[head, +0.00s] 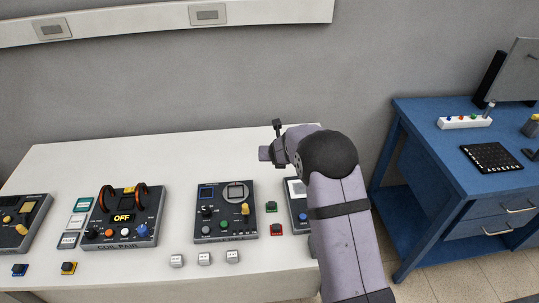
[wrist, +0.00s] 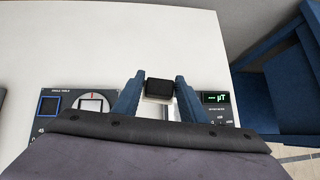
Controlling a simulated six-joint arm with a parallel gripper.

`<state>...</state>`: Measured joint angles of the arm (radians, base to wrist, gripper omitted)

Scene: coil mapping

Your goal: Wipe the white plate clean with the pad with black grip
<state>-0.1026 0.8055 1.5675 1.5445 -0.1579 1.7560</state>
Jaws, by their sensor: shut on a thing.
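The pad with the black grip (wrist: 160,87) is between the two blue fingers of my gripper (wrist: 158,91), which is shut on its black block. A pale part shows just under the block in the wrist view. The disc and plate show small and greyish in the head view (head: 236,192). I cannot tell the pad's height.
The field meter (wrist: 216,98) is just right of my gripper, partly behind my arm in the head view. The coil pair panel (head: 123,217) reads OFF at left. Several small blocks lie along the front. The white table (head: 150,155) is clear behind the panels. A blue desk (head: 430,140) stands right.

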